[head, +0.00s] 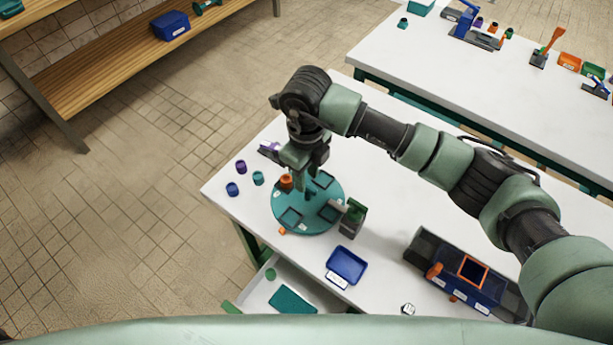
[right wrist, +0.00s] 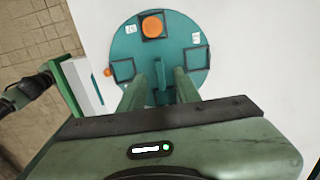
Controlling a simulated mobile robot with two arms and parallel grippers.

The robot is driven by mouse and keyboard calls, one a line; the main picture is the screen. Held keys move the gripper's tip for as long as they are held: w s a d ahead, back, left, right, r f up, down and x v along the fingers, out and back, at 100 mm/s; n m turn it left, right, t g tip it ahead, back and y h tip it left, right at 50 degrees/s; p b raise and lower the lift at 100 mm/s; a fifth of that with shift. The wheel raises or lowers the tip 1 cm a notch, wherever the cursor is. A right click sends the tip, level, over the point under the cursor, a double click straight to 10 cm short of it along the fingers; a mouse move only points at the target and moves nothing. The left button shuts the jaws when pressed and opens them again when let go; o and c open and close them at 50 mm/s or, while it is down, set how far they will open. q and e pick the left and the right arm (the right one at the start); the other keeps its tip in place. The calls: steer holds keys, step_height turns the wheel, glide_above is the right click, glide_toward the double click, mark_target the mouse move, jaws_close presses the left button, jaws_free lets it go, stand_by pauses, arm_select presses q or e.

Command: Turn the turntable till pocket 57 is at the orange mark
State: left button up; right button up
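The round teal turntable (head: 290,222) lies on the white table, with several square pockets and small white labels whose numbers I cannot read. It also fills the top of the right wrist view (right wrist: 178,32). An orange round piece (head: 286,183) sits in one pocket, at the top in the right wrist view (right wrist: 153,27). The orange mark (head: 282,231) is beside the rim at the lower left, and at the left rim in the right wrist view (right wrist: 107,72). My right gripper (head: 305,186) is over the turntable, fingers apart around an upright teal peg (right wrist: 159,78); contact is unclear. My left gripper is not seen.
A green and dark block (head: 352,217) stands at the turntable's right rim. Purple, teal and blue cups (head: 232,189) stand left of it. A blue tray (head: 346,264) lies in front, above an open drawer (head: 257,298). A dark blue fixture (head: 465,285) stands to the right.

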mark_target(308, 193)
steer(key=shift+f, duration=1.3)
jaws_close()
steer(key=shift+r, duration=0.1)
stand_by(0.4)
